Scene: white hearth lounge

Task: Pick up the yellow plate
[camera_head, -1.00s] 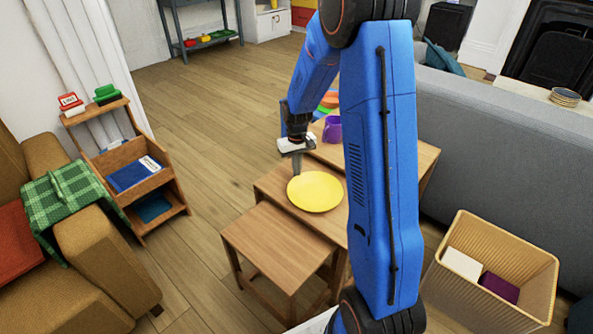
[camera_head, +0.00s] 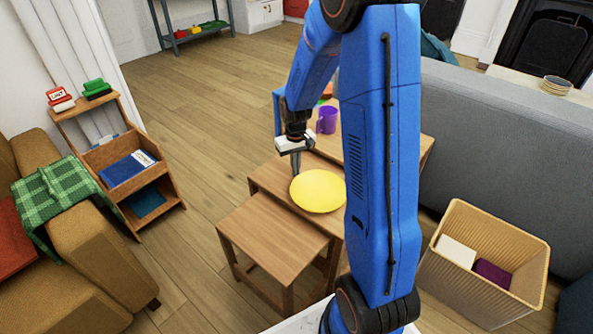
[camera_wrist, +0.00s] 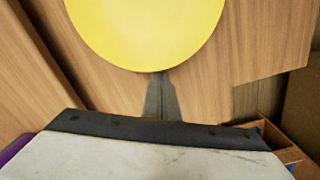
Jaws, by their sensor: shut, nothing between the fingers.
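The yellow plate (camera_head: 318,191) lies flat on the middle wooden table of a nested set, partly behind my blue arm in the head view. In the wrist view the plate (camera_wrist: 147,28) fills the top middle, its edge close to the fingertips. My gripper (camera_head: 296,172) points down at the plate's far left edge. Its fingers (camera_wrist: 161,80) are shut with nothing between them. I cannot tell whether the tips touch the plate's rim.
A lower wooden table (camera_head: 270,240) stands in front. A purple mug (camera_head: 327,120) stands behind the plate. A ribbed bin (camera_head: 487,262) stands right, before a grey sofa (camera_head: 500,150). A wooden shelf (camera_head: 125,158) and brown armchair (camera_head: 95,255) are left. Floor between is clear.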

